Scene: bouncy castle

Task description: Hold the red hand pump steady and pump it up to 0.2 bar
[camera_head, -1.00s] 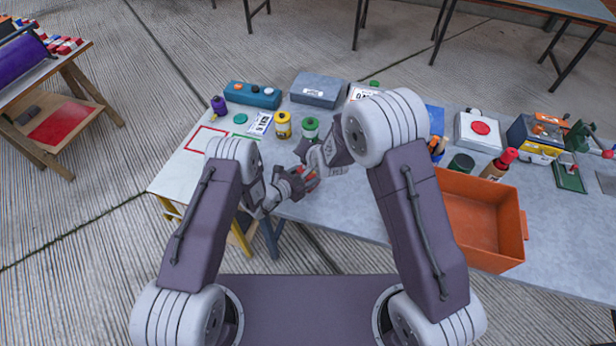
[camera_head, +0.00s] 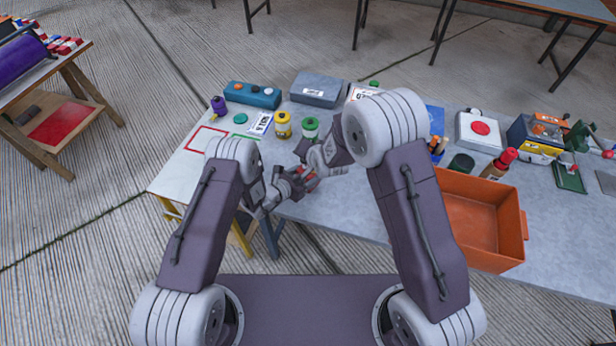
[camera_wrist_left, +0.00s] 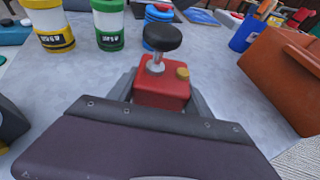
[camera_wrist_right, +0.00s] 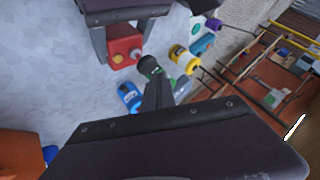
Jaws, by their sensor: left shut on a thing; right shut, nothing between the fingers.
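The red hand pump (camera_wrist_left: 160,94) is a small red block with a brass cap and a black knob (camera_wrist_left: 163,38) on a short metal rod. The knob stands up and the rod shows. My left gripper (camera_head: 298,180) is shut on the pump's body, with a finger on each side. In the right wrist view the pump (camera_wrist_right: 121,46) sits between the left gripper's fingers. My right gripper (camera_wrist_right: 158,90) is shut and empty, its tips near the black knob; I cannot tell whether they touch it. In the head view the arms hide most of the pump. No pressure reading is legible.
A yellow-labelled can (camera_head: 282,125) and a green-labelled can (camera_head: 309,128) stand behind the grippers. A blue can (camera_wrist_right: 129,96) is close by. An orange bin (camera_head: 480,225) stands to the right. The table's front edge is near my left gripper.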

